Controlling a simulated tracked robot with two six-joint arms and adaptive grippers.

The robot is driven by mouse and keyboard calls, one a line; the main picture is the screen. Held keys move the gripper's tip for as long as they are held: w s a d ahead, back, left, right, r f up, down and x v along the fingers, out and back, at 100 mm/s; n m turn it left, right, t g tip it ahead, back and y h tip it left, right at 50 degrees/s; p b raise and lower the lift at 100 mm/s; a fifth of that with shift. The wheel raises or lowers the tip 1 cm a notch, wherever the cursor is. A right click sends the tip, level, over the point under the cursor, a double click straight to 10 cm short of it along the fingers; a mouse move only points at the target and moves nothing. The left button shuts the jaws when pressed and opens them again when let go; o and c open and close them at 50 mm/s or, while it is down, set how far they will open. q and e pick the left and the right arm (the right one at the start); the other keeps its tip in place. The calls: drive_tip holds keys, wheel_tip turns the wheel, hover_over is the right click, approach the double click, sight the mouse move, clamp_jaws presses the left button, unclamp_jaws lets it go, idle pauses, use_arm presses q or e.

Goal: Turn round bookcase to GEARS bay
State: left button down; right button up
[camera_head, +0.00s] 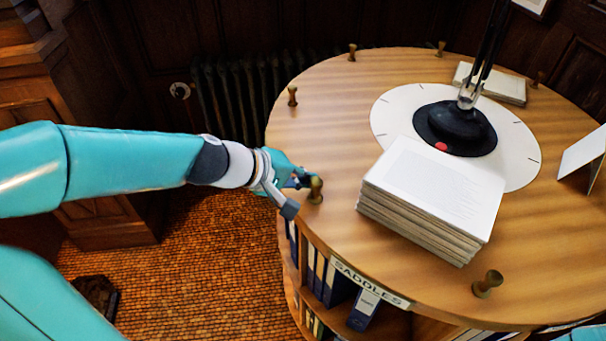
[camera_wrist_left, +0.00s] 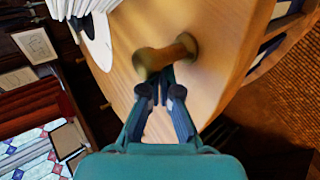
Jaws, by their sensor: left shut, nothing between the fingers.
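The round bookcase (camera_head: 330,120) has a wooden top with several brass knobs standing round its rim. The shelf front nearest me carries a SADDLES label (camera_head: 370,283); I see no GEARS label. My left gripper (camera_head: 297,192) is at the left rim, shut and empty, right beside a brass knob (camera_head: 315,190). In the left wrist view the fingertips (camera_wrist_left: 163,92) are close against the same knob (camera_wrist_left: 165,57); I cannot tell whether they touch it. My right gripper is not in view.
On the top stand a paper stack (camera_head: 430,190), a black lamp base (camera_head: 456,127) on a white disc (camera_head: 395,110), a folded white card (camera_head: 582,158) and another book stack (camera_head: 490,83). Another knob (camera_head: 487,284) stands at the front rim. A radiator (camera_head: 235,105) is behind. Brick-patterned floor (camera_head: 200,260) lies left.

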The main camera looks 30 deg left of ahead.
use_arm(q)
drive_tip(key=s+d, duration=0.2)
drive_tip(key=d, duration=0.1)
drive_tip(key=shift+s+d, duration=0.1)
drive_tip(key=shift+d, duration=0.05)
drive_tip(key=shift+n+y, duration=0.4)
drive_tip(key=shift+n, duration=0.1)
drive_tip(key=shift+s+d, duration=0.35)
drive_tip(key=shift+d, duration=0.5)
drive_tip(key=shift+s+d, duration=0.4)
drive_tip(key=shift+d, duration=0.4)
drive_tip(key=shift+s+d, duration=0.35)
drive_tip(key=shift+d, duration=0.5)
drive_tip(key=shift+n+t+y, duration=0.3)
drive_tip(key=shift+n+t, duration=0.1)
drive_tip(key=shift+s+d, duration=0.3)
drive_tip(key=shift+d, duration=0.65)
drive_tip(key=shift+s+d, duration=0.25)
drive_tip(key=shift+d, duration=0.7)
drive_tip(key=shift+s+d, duration=0.3)
drive_tip(key=shift+d, duration=0.65)
